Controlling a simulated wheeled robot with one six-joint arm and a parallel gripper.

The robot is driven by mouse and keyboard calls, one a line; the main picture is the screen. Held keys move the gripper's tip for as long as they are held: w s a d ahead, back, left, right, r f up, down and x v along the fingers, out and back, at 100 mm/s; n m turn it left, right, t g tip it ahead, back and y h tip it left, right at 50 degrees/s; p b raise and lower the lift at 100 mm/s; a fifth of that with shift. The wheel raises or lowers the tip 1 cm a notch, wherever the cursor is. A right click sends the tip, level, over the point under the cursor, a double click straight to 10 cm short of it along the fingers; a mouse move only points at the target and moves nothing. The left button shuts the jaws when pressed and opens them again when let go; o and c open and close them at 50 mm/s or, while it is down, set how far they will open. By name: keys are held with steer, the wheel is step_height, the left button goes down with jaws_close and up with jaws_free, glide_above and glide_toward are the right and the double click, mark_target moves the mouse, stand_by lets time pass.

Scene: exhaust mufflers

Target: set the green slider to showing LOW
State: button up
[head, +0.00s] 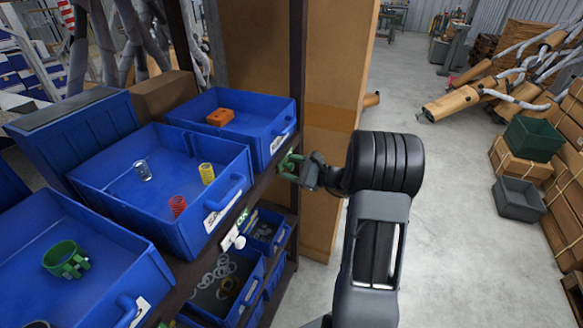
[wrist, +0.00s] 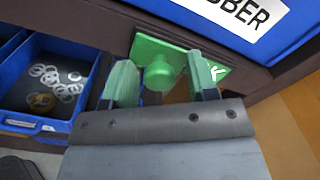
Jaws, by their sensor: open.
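The green slider is on the dark shelf edge below a blue bin. In the wrist view its round green knob (wrist: 160,72) stands out from a green plate (wrist: 150,48). White lettering shows at the plate's right end, partly covered by a finger; I cannot read a full word. My gripper (wrist: 161,82) is open, with one green-padded finger on each side of the knob. I cannot tell if either touches it. In the head view my gripper (head: 299,170) is at the shelf edge and hides most of the slider.
Blue bins (head: 215,160) hold coils, an orange block and a green clamp. Lower bins (head: 226,300) hold rings. A cardboard-brown panel (head: 335,120) stands behind.

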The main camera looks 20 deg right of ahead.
jaws_close()
stand_by(0.5)
